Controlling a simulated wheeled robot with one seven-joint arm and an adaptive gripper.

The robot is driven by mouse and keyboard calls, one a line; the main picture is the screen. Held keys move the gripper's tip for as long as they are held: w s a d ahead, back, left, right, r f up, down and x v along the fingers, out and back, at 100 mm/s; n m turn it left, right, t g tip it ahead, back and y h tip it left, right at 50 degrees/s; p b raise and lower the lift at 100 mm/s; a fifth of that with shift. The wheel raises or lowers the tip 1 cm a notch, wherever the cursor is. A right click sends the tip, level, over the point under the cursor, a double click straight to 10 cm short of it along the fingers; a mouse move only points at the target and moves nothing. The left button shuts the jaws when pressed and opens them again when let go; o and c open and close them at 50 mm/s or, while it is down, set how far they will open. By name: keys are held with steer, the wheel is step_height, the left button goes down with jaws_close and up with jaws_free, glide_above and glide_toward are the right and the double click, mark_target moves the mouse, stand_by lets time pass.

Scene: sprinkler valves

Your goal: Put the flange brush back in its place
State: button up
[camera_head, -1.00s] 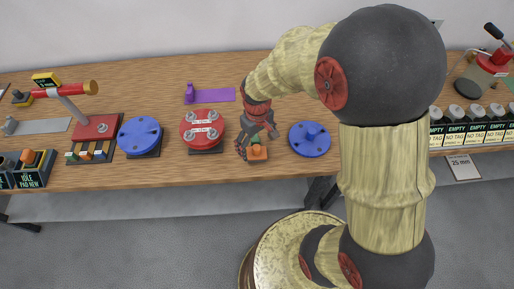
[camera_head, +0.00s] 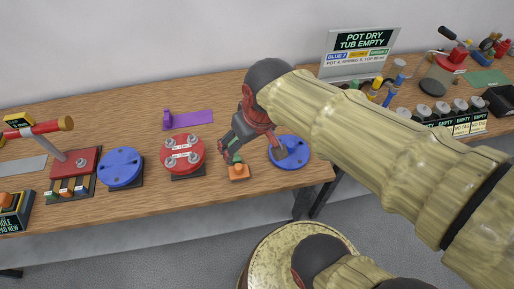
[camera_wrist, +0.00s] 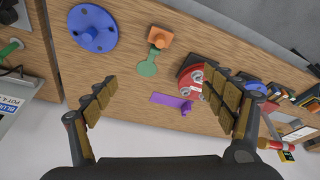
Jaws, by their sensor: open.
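My gripper (camera_head: 254,154) is open, with its fingers spread wide above the table. In the wrist view the gap between its fingertips (camera_wrist: 162,95) is empty. An orange block (camera_head: 239,172) with a green, round-ended piece (camera_wrist: 148,68) lies near the table's front edge, below my gripper; I cannot tell for sure whether this is the flange brush. The orange block also shows in the wrist view (camera_wrist: 159,37). A purple strip (camera_head: 194,118) with a small upright purple piece (camera_head: 167,119) lies behind, bare along most of its length.
A blue flange with a hub (camera_head: 289,150) is right of the orange block. A red bolted flange (camera_head: 182,155) and a flat blue flange (camera_head: 120,166) are to the left. A sign (camera_head: 361,50) and several pots stand at the right. Bare wood surrounds the purple strip.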

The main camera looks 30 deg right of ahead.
steer(key=s+r+m+t, duration=0.1)
steer(key=s+r, duration=0.2)
steer(key=s, duration=0.2)
steer(key=shift+s+r+t, duration=0.2)
steer(key=shift+r+t, duration=0.1)
steer(key=shift+t, duration=0.1)
steer(key=shift+f+b, duration=0.25)
steer(key=shift+b, duration=0.05)
